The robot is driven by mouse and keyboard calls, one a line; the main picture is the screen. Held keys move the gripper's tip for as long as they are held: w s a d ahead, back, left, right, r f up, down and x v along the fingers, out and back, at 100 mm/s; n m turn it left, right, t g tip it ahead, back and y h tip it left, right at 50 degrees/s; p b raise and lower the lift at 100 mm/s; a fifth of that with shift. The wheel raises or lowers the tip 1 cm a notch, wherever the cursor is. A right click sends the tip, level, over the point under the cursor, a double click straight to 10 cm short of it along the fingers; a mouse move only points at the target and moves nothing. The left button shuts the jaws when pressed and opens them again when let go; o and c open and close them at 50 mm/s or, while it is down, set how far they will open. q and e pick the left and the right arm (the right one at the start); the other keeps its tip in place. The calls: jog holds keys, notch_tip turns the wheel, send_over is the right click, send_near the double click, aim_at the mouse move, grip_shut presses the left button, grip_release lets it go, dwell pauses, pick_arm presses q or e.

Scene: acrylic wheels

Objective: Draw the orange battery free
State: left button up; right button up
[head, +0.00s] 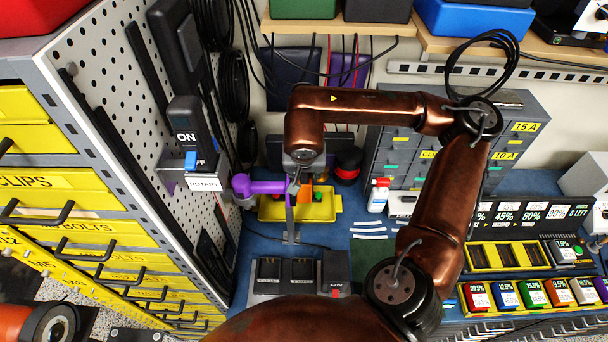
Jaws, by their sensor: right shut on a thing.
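The orange battery (306,193) shows as a small orange block at the right end of a purple tool (264,187). The tool lies level on a thin grey stand (291,225), with its grey end to the left. My right gripper (295,187) points down from above and is shut on the orange battery. Its fingers are small and partly hidden by the wrist. I cannot tell whether the battery and the tool are still joined. My left gripper is not in view; only part of my left arm shows at the lower left.
A yellow tray (330,208) lies behind the stand. Black chargers (300,272) stand in front. A pegboard cabinet with an ON/OFF switch box (187,140) rises at left. A white bottle (378,196) and grey drawers stand at right. Coloured packs (533,293) line the front right.

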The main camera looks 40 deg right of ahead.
jog(key=shift+r+p, duration=0.55)
jog(key=shift+r, duration=0.6)
jog(key=shift+r, duration=0.2)
jog(key=shift+r+p, duration=0.85)
jog(key=shift+r, duration=0.35)
jog(key=shift+r, duration=0.1)
jog(key=shift+r+p, duration=1.25)
jog(key=shift+r, duration=0.65)
jog(key=shift+w, duration=0.1)
